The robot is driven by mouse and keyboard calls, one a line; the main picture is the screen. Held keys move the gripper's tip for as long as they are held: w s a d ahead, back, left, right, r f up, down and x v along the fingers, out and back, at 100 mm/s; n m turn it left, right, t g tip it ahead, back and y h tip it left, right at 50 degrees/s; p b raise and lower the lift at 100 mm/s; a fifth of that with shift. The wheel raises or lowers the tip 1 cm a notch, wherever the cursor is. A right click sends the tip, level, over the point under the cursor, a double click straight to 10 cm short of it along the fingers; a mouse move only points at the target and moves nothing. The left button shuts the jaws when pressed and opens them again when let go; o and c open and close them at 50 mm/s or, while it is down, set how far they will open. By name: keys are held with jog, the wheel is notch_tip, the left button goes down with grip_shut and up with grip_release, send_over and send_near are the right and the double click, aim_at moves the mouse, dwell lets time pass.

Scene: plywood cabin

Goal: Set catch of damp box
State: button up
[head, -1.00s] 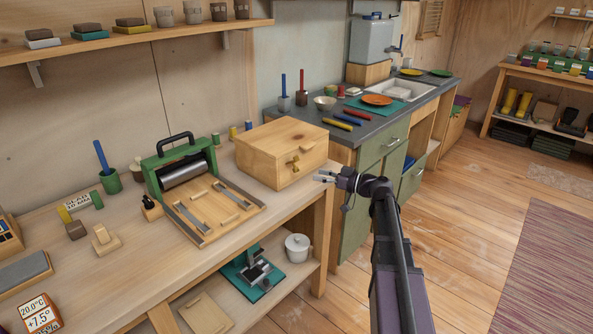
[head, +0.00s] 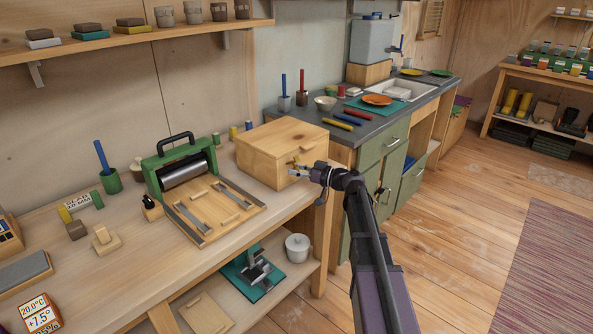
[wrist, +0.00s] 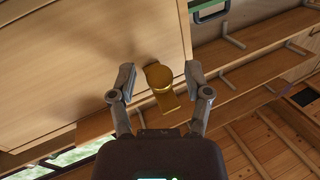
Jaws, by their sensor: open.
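The damp box (head: 280,152) is a pale wooden box at the right end of the workbench, its lid down. Its brass catch (wrist: 160,82) is on the front face; in the wrist view it shows as a round knob with a flat tab. My gripper (head: 291,171) is open in front of the box at the catch. In the wrist view its two fingers (wrist: 160,84) stand on either side of the catch, with gaps visible. In the head view the gripper partly covers the catch.
A green-framed roller press (head: 185,170) stands left of the box on the bench (head: 120,262). The grey counter (head: 345,137) with a sink is behind to the right. A white lidded pot (head: 297,247) sits on the shelf below.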

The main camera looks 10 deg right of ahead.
aim_at(295, 159)
grip_shut()
jog(key=shift+r+p, duration=0.25)
jog(key=shift+p, duration=0.4)
jog(key=r+g+h+p, duration=0.1)
jog(key=p, duration=0.2)
jog(key=shift+m+h, duration=0.4)
jog(key=g+h+p, duration=0.1)
jog(key=p, duration=0.2)
jog(key=r+g+h+p, duration=0.1)
jog(key=p, duration=0.2)
jog(key=shift+m+h+p, duration=0.3)
jog(key=shift+m+p, duration=0.1)
jog(key=g+h+p, duration=0.1)
jog(key=p, duration=0.1)
jog(key=r+g+h+p, duration=0.1)
jog(key=p, duration=0.1)
jog(key=shift+w+m+g+p, duration=0.15)
jog(key=shift+m+g+p, duration=0.25)
jog(key=g+h+p, duration=0.1)
jog(key=g+p, duration=0.1)
jog(key=p, duration=0.1)
jog(key=shift+w+a+r+m+h, duration=0.1)
jog(key=shift+w+a+m+h, duration=0.1)
jog(key=shift+m+h, duration=0.15)
jog(key=shift+s, duration=0.1)
